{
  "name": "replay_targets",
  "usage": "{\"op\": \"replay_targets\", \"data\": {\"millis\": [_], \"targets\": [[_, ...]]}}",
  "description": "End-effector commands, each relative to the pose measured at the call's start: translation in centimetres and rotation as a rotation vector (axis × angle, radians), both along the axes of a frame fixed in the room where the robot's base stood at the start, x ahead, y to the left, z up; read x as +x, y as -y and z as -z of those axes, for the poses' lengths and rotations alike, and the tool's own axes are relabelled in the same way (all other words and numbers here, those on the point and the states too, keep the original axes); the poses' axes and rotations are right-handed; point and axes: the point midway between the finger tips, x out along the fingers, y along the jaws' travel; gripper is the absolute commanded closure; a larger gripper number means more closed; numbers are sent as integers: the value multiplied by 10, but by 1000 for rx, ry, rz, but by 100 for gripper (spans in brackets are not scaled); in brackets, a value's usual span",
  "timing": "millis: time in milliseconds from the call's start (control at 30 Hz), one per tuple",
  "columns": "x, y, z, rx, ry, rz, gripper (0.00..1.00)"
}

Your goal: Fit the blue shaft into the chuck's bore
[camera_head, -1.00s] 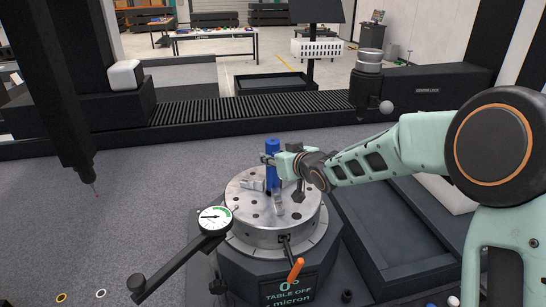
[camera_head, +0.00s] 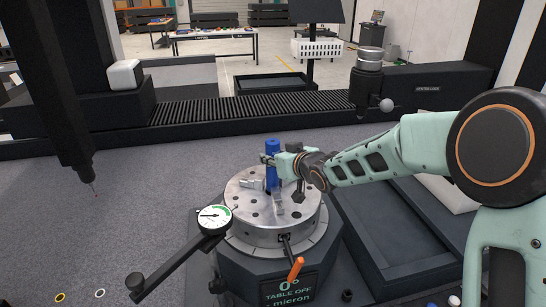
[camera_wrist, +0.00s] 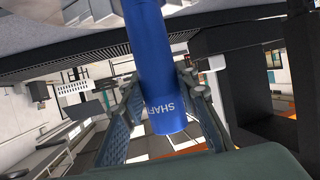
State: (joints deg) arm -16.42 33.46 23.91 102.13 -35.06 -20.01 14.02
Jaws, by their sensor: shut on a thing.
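The blue shaft (camera_head: 271,177) stands upright over the middle of the round metal chuck (camera_head: 250,217) in the head view. My gripper (camera_head: 272,159) reaches in from the right and is shut on the shaft near its upper part. In the wrist view the shaft (camera_wrist: 158,70) runs between the two fingers (camera_wrist: 160,105), with lettering on its side. The shaft's lower end is low among the chuck's jaws (camera_head: 278,204). The bore is hidden, so I cannot tell how far in the shaft is.
A dial gauge (camera_head: 214,217) on a dark arm stands at the chuck's left front. An orange-handled key (camera_head: 295,269) sticks out of the chuck's front. A dark probe column (camera_head: 65,110) hangs at the left. A dark tray (camera_head: 385,235) lies to the right.

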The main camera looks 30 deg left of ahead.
Motion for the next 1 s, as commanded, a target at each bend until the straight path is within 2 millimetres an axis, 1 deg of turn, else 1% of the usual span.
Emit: {"op": "replay_targets", "data": {"millis": [1000], "targets": [[0,-1,20,4,3,0,100]]}}
